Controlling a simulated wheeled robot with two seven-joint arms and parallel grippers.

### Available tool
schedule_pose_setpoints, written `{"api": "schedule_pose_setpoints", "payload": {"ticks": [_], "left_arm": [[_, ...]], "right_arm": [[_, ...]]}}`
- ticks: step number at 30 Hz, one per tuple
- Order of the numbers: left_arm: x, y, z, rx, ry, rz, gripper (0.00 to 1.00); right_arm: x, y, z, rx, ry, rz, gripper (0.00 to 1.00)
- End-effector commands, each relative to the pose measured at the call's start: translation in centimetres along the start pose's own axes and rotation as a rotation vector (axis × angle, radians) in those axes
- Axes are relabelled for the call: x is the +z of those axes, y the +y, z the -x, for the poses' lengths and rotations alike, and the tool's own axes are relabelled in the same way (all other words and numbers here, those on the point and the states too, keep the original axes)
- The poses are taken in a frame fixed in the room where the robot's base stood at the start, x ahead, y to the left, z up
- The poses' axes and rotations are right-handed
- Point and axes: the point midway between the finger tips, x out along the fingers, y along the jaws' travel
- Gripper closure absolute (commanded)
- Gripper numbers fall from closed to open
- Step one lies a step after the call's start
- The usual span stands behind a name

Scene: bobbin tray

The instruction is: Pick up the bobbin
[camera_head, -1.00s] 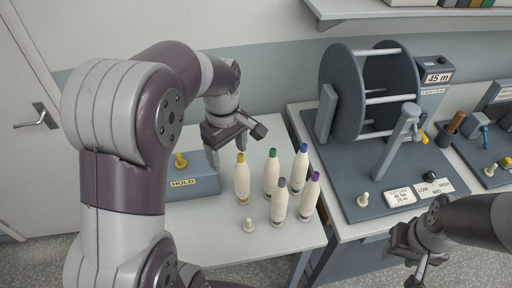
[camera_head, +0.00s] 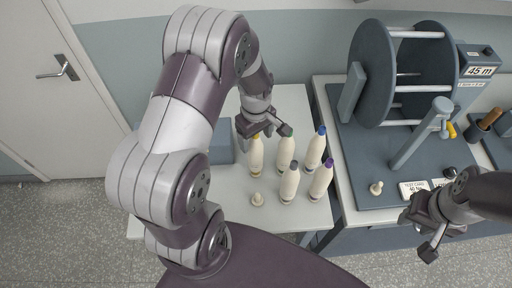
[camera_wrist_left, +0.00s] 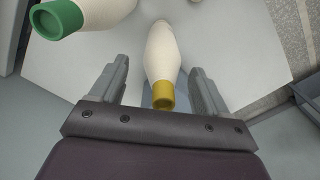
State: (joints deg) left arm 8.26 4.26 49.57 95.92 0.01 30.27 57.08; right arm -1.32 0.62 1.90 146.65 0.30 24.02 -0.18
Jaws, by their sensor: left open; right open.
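Several white, bottle-shaped bobbins stand upright on the white table. They are a yellow-topped bobbin (camera_head: 255,155), a green-topped one (camera_head: 286,155), a blue-topped one (camera_head: 315,152), a grey-topped one (camera_head: 290,185) and a purple-topped one (camera_head: 321,182). My left gripper (camera_head: 262,130) is open at the yellow-topped bobbin's upper end. In the left wrist view the yellow-topped bobbin (camera_wrist_left: 162,55) lies between the spread fingers (camera_wrist_left: 160,85), with gaps on both sides. The green-topped bobbin (camera_wrist_left: 85,15) is at the upper left there. My right gripper (camera_head: 420,236) is open and empty at the lower right.
A small cream peg (camera_head: 257,199) stands in front of the bobbins. The blue-grey box behind my left arm is mostly hidden. A large reel machine (camera_head: 400,75) with a crank stands on the bench to the right, with another cream peg (camera_head: 376,188) on its base.

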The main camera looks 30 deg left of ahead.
Motion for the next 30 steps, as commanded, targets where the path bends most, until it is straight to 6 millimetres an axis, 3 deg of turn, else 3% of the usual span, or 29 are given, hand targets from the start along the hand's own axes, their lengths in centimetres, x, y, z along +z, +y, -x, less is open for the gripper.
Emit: {"api": "schedule_pose_setpoints", "payload": {"ticks": [6, 8, 13, 14, 23, 30], "left_arm": [[0.0, 0.0, -0.3, 0.001, 0.000, 0.000, 0.24], [0.0, 0.0, -0.3, 0.001, 0.000, 0.000, 0.41], [0.0, 0.0, -0.3, 0.001, 0.000, 0.000, 0.96], [0.0, 0.0, -0.3, 0.001, 0.000, 0.000, 1.00], [-0.1, 0.1, 0.7, 0.004, 0.002, 0.000, 1.00], [-0.1, 0.1, 6.5, 0.007, 0.004, 0.000, 1.00]], "right_arm": [[0.0, 0.0, 0.0, 0.000, -0.001, 0.000, 0.57], [0.0, 0.0, 0.0, 0.000, -0.001, 0.000, 0.57], [0.0, 0.0, 0.0, 0.000, -0.001, 0.000, 0.57], [0.0, 0.0, 0.0, 0.000, -0.001, 0.000, 0.57], [0.1, 0.0, -0.6, 0.000, -0.001, 0.000, 0.57], [0.3, 0.0, -2.3, 0.000, -0.001, 0.000, 0.57]]}}
